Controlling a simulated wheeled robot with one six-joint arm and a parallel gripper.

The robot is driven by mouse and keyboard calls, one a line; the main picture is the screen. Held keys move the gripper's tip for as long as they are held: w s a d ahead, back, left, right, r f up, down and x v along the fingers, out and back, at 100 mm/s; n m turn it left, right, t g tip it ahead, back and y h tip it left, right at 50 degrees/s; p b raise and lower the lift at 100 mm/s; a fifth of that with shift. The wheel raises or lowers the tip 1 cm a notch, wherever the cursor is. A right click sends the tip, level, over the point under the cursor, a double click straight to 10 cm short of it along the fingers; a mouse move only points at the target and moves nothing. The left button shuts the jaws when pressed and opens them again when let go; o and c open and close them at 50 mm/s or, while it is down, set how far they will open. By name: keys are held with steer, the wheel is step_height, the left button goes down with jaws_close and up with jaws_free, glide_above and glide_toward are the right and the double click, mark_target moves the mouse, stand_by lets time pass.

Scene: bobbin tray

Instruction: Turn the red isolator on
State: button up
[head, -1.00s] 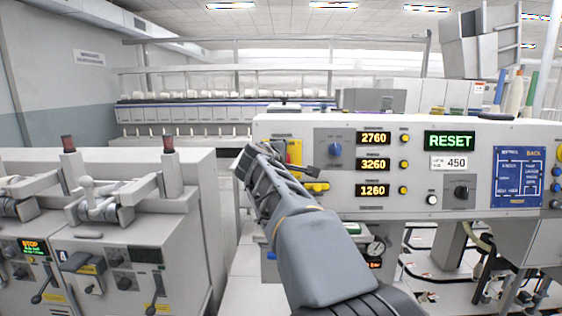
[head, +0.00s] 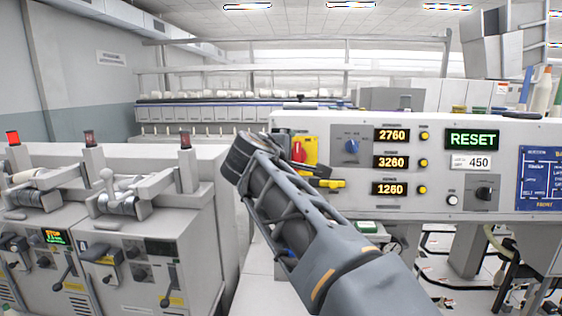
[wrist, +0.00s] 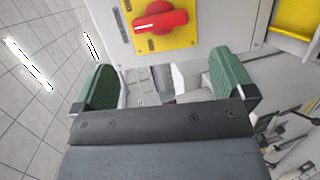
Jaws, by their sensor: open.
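The red isolator (head: 299,151) is a red rotary handle on a yellow plate at the left end of the white control panel (head: 440,207). Its handle looks upright in the head view. In the wrist view the red handle (wrist: 160,20) lies across the yellow plate (wrist: 189,37), near the top edge. My gripper (wrist: 162,68) is open and empty, with green pads on both fingers. The handle lies ahead of the fingers, between their lines and apart from them. In the head view my arm hides the panel's lower left part, and the fingers are hard to make out.
A blue knob (head: 351,146) and orange number displays (head: 391,135) sit right of the isolator. A yellow part (head: 329,184) juts below it. Grey machines with levers (head: 165,250) stand at the left.

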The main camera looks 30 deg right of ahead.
steer(key=shift+v, duration=1.8)
